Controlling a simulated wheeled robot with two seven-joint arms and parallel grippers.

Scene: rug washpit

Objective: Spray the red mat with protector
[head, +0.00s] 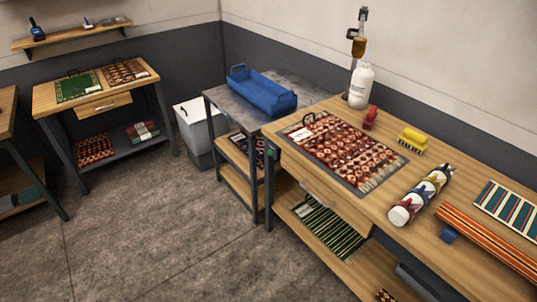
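A red patterned mat (342,152) with pale fringe lies flat on the wooden bench at the right, on a dark board (284,133). A black loop handle and a white tag show at its far left corner. A large white bottle (361,88) stands upright at the back of this bench; I cannot read whether it is the protector. A small blue bottle (38,31), perhaps a sprayer, stands on the wall shelf at the far left. Neither of my grippers is in view.
A red item (370,118), a yellow brush (412,140), a patterned roll (420,195) and striped rugs (490,240) share the bench. A blue tray (264,92) sits on the grey table. Other mats (78,86) lie on the left table. A white bin (197,130) stands between. The floor (150,235) is clear.

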